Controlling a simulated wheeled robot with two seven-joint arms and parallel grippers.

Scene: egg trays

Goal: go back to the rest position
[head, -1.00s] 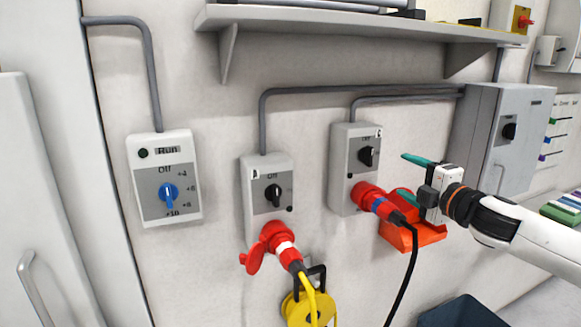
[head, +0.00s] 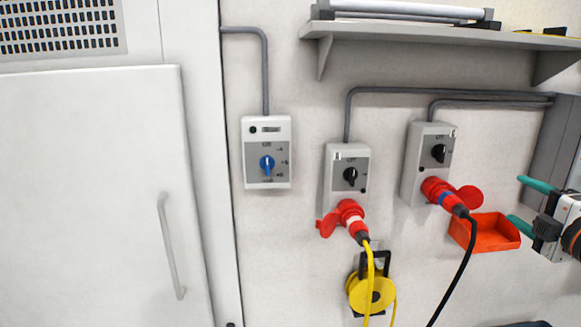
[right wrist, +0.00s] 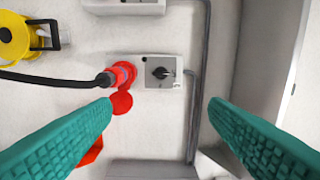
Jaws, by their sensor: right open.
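My right gripper (head: 528,205) is at the right edge of the head view, with its two teal fingers apart and nothing between them. In the right wrist view its open fingers (right wrist: 160,140) frame a grey switch box (right wrist: 160,72) with a black knob and a red plug (right wrist: 118,75) on a black cable. In the head view this switch box (head: 428,165) is left of the gripper, and the gripper is apart from it. My left gripper is not in view.
A second switch box (head: 346,177) has a red plug with a yellow cable. A blue-knob control box (head: 266,150) hangs further left. An orange bin (head: 492,235) is close to the gripper. A yellow reel (head: 372,292) hangs low. A shelf (head: 430,38) juts out above. A white door (head: 90,200) stands at left.

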